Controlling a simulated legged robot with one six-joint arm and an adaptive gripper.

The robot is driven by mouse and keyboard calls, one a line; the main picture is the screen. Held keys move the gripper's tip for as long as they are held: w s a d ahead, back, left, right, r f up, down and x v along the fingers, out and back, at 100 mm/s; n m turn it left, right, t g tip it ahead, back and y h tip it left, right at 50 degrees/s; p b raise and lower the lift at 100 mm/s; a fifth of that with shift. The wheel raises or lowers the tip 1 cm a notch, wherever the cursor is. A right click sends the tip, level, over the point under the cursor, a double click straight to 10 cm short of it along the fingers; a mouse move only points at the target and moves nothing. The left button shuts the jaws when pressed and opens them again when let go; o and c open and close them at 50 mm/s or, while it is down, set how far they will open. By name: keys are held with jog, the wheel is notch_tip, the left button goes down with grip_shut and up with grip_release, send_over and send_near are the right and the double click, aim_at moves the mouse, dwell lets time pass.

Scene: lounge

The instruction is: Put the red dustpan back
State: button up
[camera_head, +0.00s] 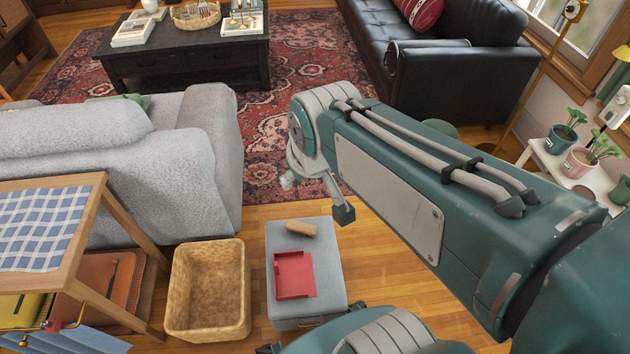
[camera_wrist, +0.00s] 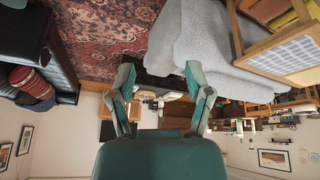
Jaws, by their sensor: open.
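The red dustpan (camera_head: 295,275) lies flat on top of a grey box-like stool (camera_head: 328,288), near the bottom middle of the head view. My gripper (camera_wrist: 161,78) shows in the wrist view with its two teal fingers spread apart and nothing between them. In the head view my arm reaches in from the right, above and beyond the stool, and I cannot clearly make out its fingertips there. The dustpan does not show in the wrist view, which looks upside down into the room. No contact between the gripper and the dustpan is visible.
A tan cylinder (camera_head: 287,228) lies behind the dustpan on the stool. An empty-looking wicker basket (camera_head: 240,290) stands left of it. A wooden side table (camera_head: 90,185) and grey sofa (camera_head: 190,160) are further left. A plant stand (camera_head: 560,165) is at right. Wooden floor shows beyond the stool.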

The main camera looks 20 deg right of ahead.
jog(key=s+r+m, duration=0.1)
jog(key=s, duration=0.5)
jog(key=shift+d+r+m+t, duration=0.2)
jog(key=shift+m+t, duration=0.1)
jog(key=shift+m, duration=0.1)
dwell(0.8)
